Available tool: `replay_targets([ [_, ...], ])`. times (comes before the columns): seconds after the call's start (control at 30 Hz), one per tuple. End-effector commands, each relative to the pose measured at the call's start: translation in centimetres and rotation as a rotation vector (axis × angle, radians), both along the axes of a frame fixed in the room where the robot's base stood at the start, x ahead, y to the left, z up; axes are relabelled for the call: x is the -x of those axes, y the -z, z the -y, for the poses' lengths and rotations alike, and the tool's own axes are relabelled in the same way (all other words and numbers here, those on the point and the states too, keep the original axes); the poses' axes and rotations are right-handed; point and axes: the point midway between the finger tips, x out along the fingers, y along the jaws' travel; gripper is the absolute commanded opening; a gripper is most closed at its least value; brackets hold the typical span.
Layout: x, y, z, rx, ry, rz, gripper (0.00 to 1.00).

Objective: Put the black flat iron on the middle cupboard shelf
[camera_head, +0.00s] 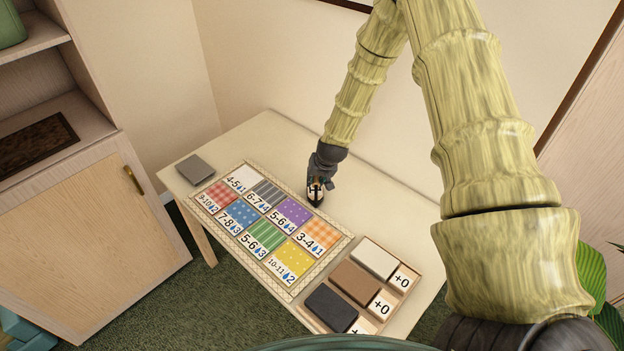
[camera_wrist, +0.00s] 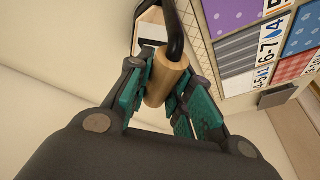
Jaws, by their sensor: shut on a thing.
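My gripper (camera_head: 322,173) is over the table, just behind the patterned board. In the wrist view its teal fingers (camera_wrist: 164,88) are shut on the light wooden handle (camera_wrist: 166,80) of the flat iron. The iron (camera_head: 315,193) shows below the gripper as a small dark shape with a pale top. In the wrist view its black curved bracket (camera_wrist: 174,30) and part of its body show; the rest is hidden. I cannot tell whether the iron touches the table. The cupboard (camera_head: 85,235) stands at the left, with a dark brown mat (camera_head: 37,143) on its open shelf above the door.
The board (camera_head: 342,247) holds several coloured, numbered cards. A tray (camera_head: 411,268) with white, brown and black blocks is at the table's front right. A grey block (camera_head: 195,170) lies at the left end. A green object (camera_head: 10,25) sits on the shelf above. The table's back strip is clear.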

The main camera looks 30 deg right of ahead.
Motion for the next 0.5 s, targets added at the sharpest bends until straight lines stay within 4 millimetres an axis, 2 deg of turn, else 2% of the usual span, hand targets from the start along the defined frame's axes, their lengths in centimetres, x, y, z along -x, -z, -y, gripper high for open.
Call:
replay_targets([
  [0.07,-0.06,0.17,0.0,0.0,0.0,0.001,0.0],
  [0.1,0.0,0.26,0.0,0.0,0.0,0.0,0.23],
  [0.2,0.0,0.19,-0.01,0.0,0.0,0.0,0.42],
  [0.5,0.0,0.14,-0.01,0.0,0.0,0.0,0.43],
])
